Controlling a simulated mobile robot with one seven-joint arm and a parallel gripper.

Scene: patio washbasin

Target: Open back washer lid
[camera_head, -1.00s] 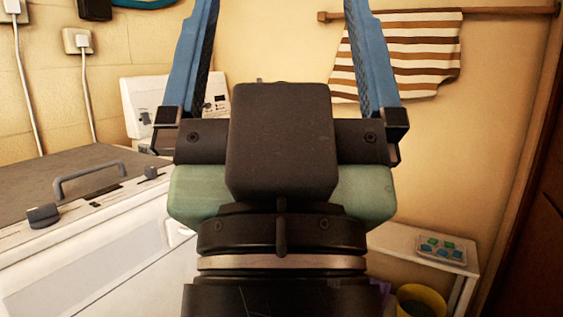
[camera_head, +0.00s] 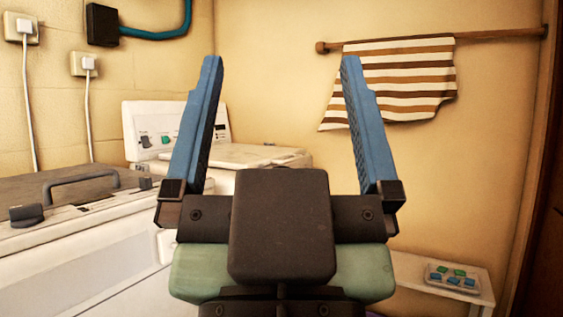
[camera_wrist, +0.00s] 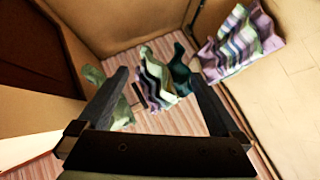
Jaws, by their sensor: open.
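The back washer stands in the corner in the head view, with a white control panel (camera_head: 165,128) carrying a knob and a green button. Its pale lid (camera_head: 262,156) lies flat and looks shut. My gripper (camera_head: 281,62) is open and empty, with two blue fingers pointing up in the picture. The fingers and wrist hide the front and part of the top of this washer. I cannot tell the distance between gripper and lid. In the wrist view my gripper (camera_wrist: 158,75) has nothing between its fingers, and the washer cannot be made out there.
A nearer machine with a grey top (camera_head: 60,185) and a handle stands at the left. A striped cloth (camera_head: 400,75) hangs from a wall rod. A low white shelf (camera_head: 412,272) holds a tray of coloured blocks (camera_head: 452,277). Crumpled striped cloths (camera_wrist: 160,78) show in the wrist view.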

